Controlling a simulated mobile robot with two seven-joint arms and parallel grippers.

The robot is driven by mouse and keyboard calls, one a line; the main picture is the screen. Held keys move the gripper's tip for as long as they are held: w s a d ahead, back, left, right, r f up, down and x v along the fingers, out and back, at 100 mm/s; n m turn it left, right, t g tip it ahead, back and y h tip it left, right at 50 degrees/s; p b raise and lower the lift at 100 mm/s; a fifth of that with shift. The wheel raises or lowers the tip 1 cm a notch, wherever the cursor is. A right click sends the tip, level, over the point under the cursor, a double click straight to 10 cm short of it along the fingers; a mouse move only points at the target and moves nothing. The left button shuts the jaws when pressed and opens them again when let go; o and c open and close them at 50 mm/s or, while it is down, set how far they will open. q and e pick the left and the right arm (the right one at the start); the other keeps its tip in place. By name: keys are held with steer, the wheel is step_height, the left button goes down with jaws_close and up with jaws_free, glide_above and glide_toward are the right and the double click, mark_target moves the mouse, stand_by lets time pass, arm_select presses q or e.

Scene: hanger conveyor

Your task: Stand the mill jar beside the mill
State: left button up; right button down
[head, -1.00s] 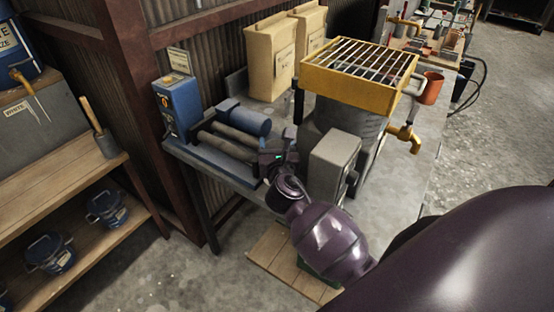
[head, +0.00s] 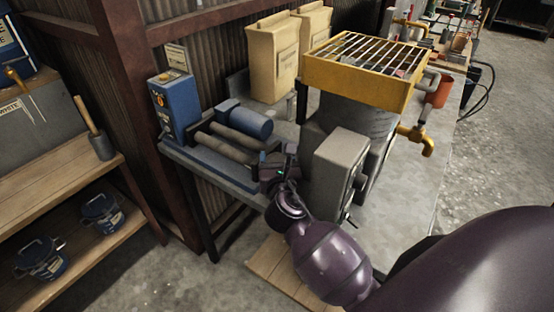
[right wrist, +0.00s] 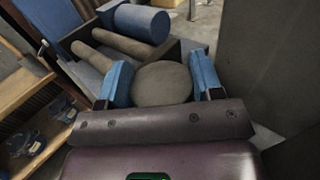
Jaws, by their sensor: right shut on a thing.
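The mill (head: 205,158) is a blue bench unit with two grey rollers, a blue cylinder and an upright blue control box, at the table's left end. It also shows in the right wrist view (right wrist: 108,55). My right gripper (right wrist: 162,80) is shut on a grey, round-ended thing, which I take for the mill jar (right wrist: 163,84); a blue finger lies on each side of it. In the head view my right gripper (head: 277,168) is beside the mill's right end, and the jar is mostly hidden. My left gripper is out of view.
A grey box (head: 338,172) stands close to the right of my right gripper, before a drum under a yellow grated tray (head: 362,86). Two beige sacks (head: 275,60) stand behind. A wooden shelf (head: 55,190) with buckets is at left. Bare tabletop (head: 408,205) shows at right.

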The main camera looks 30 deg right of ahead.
steer(key=shift+r, duration=0.1)
steer(key=c, duration=0.5)
jaws_free()
steer(key=shift+f, duration=0.2)
steer(key=shift+c, duration=0.2)
steer(key=shift+r, duration=0.2)
steer(key=v, duration=1.2)
steer(key=shift+s+f, duration=0.1)
